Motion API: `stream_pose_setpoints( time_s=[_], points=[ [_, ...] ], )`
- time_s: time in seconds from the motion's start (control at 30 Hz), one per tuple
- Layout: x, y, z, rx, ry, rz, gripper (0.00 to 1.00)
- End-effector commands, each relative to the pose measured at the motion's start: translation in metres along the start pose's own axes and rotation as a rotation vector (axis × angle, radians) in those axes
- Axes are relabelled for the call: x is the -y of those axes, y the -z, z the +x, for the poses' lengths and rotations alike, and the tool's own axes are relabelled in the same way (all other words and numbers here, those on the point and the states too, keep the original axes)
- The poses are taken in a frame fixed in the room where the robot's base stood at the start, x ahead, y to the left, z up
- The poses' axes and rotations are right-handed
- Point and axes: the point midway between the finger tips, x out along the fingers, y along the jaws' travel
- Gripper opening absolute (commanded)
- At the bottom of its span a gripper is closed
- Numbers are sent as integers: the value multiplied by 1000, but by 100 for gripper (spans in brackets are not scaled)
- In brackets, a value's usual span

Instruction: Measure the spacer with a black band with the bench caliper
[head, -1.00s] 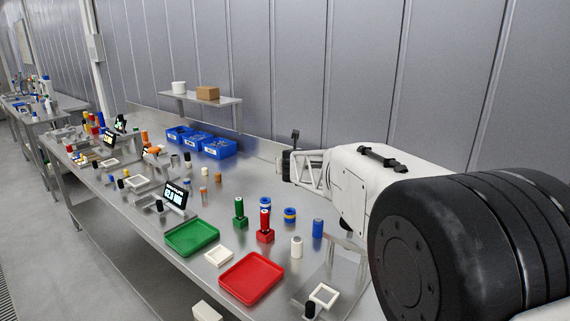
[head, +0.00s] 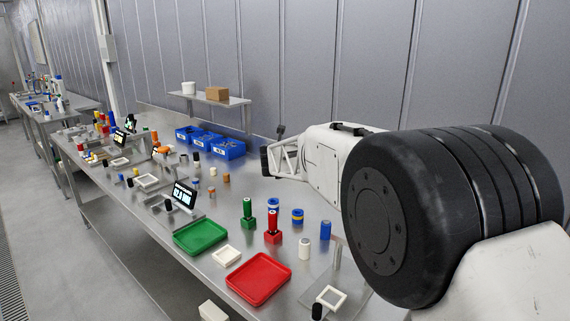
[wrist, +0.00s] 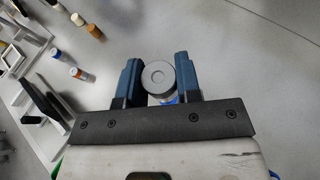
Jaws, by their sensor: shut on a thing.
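In the wrist view, my gripper (wrist: 159,85) has its two blue fingers shut on a grey round spacer (wrist: 158,76). I see its end face with a small centre hole; its side is mostly hidden, so I cannot tell whether it has a black band. A bit of blue shows just below it. In the head view, my gripper end is small and dark beside the white arm, and the held spacer cannot be made out. A bench caliper with a lit display (head: 184,193) stands left of centre on the bench. Caliper-like parts (wrist: 40,88) show at the left of the wrist view.
A green tray (head: 201,236) and a red tray (head: 258,279) lie near the front edge. Green (head: 248,213) and red (head: 273,225) upright pieces stand behind them. Blue bins (head: 228,149) are at the back. Several small cylinders (wrist: 82,75) stand left of my gripper.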

Motion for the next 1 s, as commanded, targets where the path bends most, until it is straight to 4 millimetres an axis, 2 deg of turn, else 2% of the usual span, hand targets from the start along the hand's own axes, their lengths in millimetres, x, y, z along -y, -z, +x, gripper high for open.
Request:
stream_pose_setpoints(
  time_s=[0.57,1.0],
  points=[
    [-73,-18,25,1,25,12,3],
    [-130,-25,42,2,43,20,3]
  ],
)
